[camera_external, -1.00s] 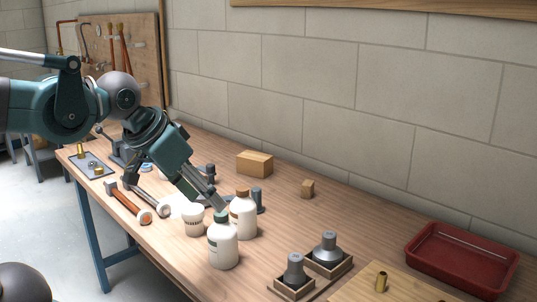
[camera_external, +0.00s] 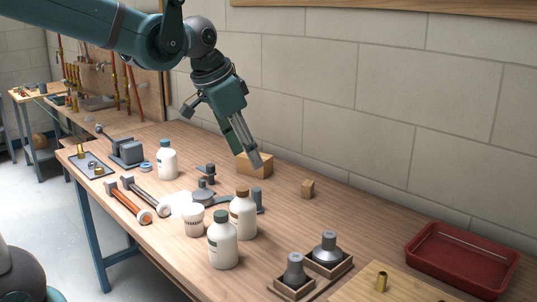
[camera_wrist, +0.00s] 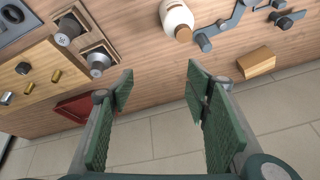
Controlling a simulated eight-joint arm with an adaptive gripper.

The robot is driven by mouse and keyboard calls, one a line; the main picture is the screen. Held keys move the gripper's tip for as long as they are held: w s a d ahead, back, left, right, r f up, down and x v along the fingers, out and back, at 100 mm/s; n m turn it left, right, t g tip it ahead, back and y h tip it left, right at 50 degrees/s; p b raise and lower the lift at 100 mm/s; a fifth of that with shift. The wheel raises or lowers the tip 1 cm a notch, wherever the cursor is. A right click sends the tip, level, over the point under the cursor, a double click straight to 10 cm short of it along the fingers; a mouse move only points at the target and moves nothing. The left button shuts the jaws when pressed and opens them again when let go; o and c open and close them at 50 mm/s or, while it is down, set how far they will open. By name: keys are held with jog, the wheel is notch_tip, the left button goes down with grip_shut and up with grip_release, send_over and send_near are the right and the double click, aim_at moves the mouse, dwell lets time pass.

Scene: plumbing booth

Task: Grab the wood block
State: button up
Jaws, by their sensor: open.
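A larger wood block (camera_external: 259,168) lies on the bench near the wall, partly hidden behind my fingers in the external view. In the wrist view, a wood block (camera_wrist: 257,62) lies right of my right finger, outside the jaws. A smaller wooden cube (camera_external: 307,189) sits to the right of the larger block in the external view; I cannot make it out in the wrist view. My gripper (camera_external: 249,154) is tilted downward in front of the larger block. In the wrist view, my gripper (camera_wrist: 160,77) is open, with nothing between its fingers.
White bottles (camera_external: 223,243) and a white tub (camera_external: 193,220) stand toward the front of the bench. Dark metal fittings (camera_external: 204,197) lie behind them. A red tray (camera_external: 462,260) is at the right. The block wall (camera_external: 300,110) rises behind the bench. Bare bench surrounds the cube.

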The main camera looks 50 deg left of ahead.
jog(key=w+a+m+g+p, duration=0.1)
jog(key=w+a+m+p, duration=0.1)
jog(key=w, duration=0.8)
jog(key=m+g+h+p, duration=0.1)
jog(key=m+g+p, duration=0.2)
jog(key=m+p, duration=0.35)
send_over(307, 182)
jog(key=s, duration=0.1)
jog(key=f, duration=1.5)
jog(key=shift+a+f, duration=0.2)
jog(key=shift+f, duration=0.15)
jog(key=shift+w+a+f+m, duration=0.15)
jog(key=shift+w+f+m, duration=0.1)
jog(key=shift+f, duration=0.3)
jog(key=shift+d+f, duration=0.2)
jog(key=shift+f, duration=1.05)
jog(key=shift+w+d+f+b, duration=0.1)
jog(key=shift+d+f+b, duration=0.1)
jog(key=shift+f, duration=1.1)
jog(key=shift+w+d+f+b, duration=0.1)
jog(key=shift+d+f, duration=0.1)
jog(key=shift+f, duration=1.1)
